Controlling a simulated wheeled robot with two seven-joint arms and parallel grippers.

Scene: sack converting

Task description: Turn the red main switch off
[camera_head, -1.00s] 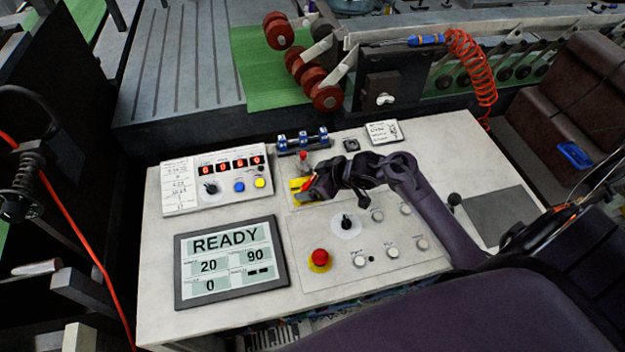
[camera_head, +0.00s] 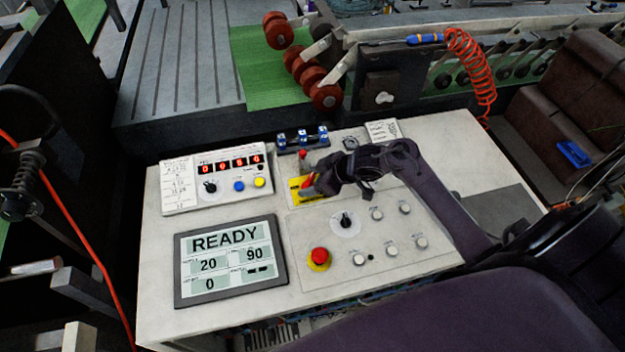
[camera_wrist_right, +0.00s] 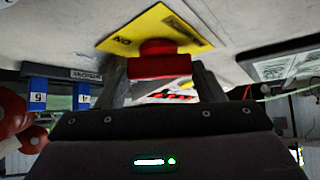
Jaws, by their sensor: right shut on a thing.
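The red main switch (camera_head: 309,181) sits on a yellow plate (camera_head: 295,193) on the console top. In the right wrist view its red handle (camera_wrist_right: 160,67) lies across between my two fingers, with the yellow plate (camera_wrist_right: 125,42) behind it. My right gripper (camera_head: 312,190) is shut on the red handle. In the head view the gripper partly hides the switch and plate, and the handle looks slanted there. The lettering on the plate is too small to read surely. My left gripper is not in view.
A red mushroom button (camera_head: 319,256) on a yellow base, a black selector knob (camera_head: 346,220) and several white buttons stand close in front. A READY screen (camera_head: 230,262), a counter box (camera_head: 224,179) and blue numbered counters (camera_head: 302,138) are near the switch.

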